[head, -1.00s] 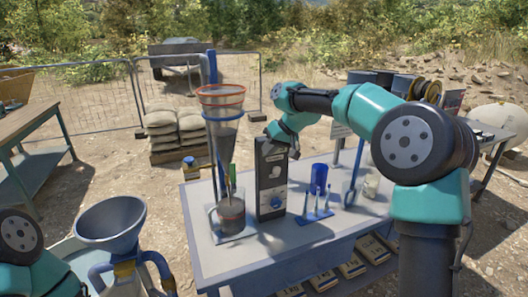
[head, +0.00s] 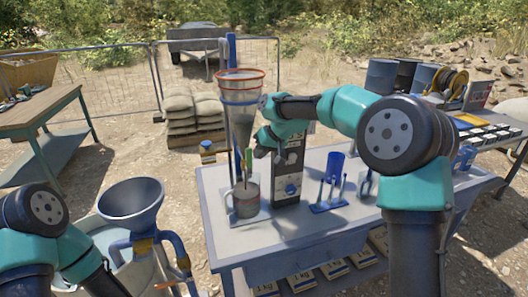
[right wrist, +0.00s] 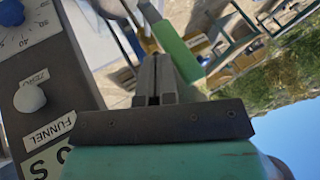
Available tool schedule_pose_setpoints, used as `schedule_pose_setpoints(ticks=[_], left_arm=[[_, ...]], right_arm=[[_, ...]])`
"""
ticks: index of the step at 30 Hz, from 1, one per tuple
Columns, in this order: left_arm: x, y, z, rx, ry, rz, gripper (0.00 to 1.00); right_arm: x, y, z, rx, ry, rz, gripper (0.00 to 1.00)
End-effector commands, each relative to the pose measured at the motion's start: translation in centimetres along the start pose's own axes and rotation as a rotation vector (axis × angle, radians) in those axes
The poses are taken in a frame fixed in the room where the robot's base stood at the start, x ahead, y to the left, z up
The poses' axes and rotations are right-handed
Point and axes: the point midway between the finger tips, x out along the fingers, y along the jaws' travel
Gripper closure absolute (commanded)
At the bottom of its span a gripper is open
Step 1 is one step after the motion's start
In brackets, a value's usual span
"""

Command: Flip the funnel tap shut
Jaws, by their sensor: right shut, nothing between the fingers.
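The clear cone funnel (head: 238,122) with its red rim hangs in the blue stand over a grey cup (head: 246,201). A green strip (head: 248,158), seemingly the tap lever, stands upright below the cone. In the right wrist view a green bar (right wrist: 178,42) lies just beyond and right of the fingers. My right gripper (right wrist: 154,78) is shut and empty, its fingertips close to this bar; I cannot tell whether they touch. In the head view my right gripper (head: 259,151) is beside the funnel's lower end, partly hidden by its own wrist. My left gripper is out of view.
The dark timer box (head: 288,180) stands right beside the cup; its white knob (right wrist: 30,98) and FUNNEL label are close by the right wrist. A blue rack (head: 328,205) stands farther right. A grey-blue funnel (head: 130,203) is at the lower left.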

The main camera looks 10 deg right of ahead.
Motion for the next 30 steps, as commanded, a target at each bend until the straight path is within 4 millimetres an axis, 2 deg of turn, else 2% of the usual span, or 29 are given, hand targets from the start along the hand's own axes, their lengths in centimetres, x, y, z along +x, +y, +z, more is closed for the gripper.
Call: schedule_pose_setpoints(ticks=[30], left_arm=[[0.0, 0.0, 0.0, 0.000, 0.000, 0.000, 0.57]], right_arm=[[0.5, -1.4, -0.2, -0.043, -0.022, 0.083, 1.00]])
